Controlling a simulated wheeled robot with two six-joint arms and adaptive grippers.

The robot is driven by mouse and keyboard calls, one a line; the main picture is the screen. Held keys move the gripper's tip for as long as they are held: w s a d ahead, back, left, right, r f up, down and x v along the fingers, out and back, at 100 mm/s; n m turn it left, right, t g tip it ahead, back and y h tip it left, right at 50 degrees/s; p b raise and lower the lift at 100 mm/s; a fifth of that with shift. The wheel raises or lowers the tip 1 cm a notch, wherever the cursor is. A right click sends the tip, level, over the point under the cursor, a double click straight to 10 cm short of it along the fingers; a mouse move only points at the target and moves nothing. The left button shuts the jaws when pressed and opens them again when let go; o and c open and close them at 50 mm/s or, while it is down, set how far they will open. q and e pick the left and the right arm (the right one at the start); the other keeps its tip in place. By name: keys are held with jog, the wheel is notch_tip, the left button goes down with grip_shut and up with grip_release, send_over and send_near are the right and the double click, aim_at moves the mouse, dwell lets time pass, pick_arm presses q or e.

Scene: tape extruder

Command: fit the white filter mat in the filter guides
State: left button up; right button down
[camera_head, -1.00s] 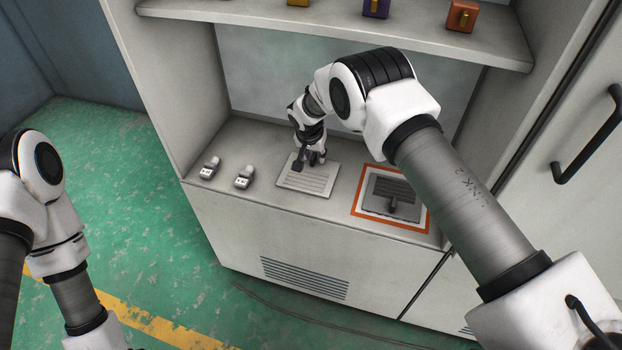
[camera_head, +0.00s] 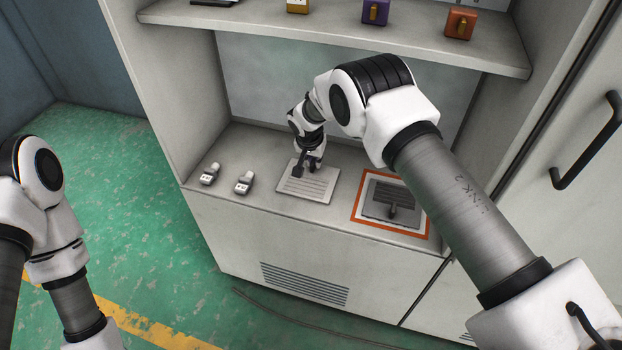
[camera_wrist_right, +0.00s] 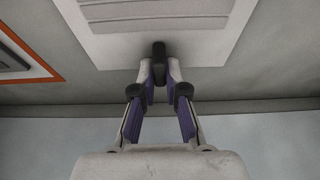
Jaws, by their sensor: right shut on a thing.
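The white filter mat (camera_head: 318,187), a pale flat panel with grey ridges, lies on the cabinet ledge; part of it also shows at the top of the right wrist view (camera_wrist_right: 210,40). A dark upright tab (camera_wrist_right: 159,62) stands at its near edge in that view. My right gripper (camera_wrist_right: 159,72) points at the mat, its fingertips shut on this tab. In the head view my right gripper (camera_head: 311,166) is small and covers the mat's back edge. Filter guides cannot be made out clearly. My left gripper is out of view; only left arm links show.
A grey panel with a dark handle (camera_head: 392,200) lies inside an orange-bordered square to the right. Two small pale fittings (camera_head: 210,174) (camera_head: 243,182) stand to the left. A shelf (camera_head: 340,40) with coloured blocks overhangs the ledge. Side walls bound the niche.

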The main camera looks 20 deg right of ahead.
dwell(0.4)
jog(key=shift+r+p, duration=1.5)
jog(key=shift+r, duration=1.25)
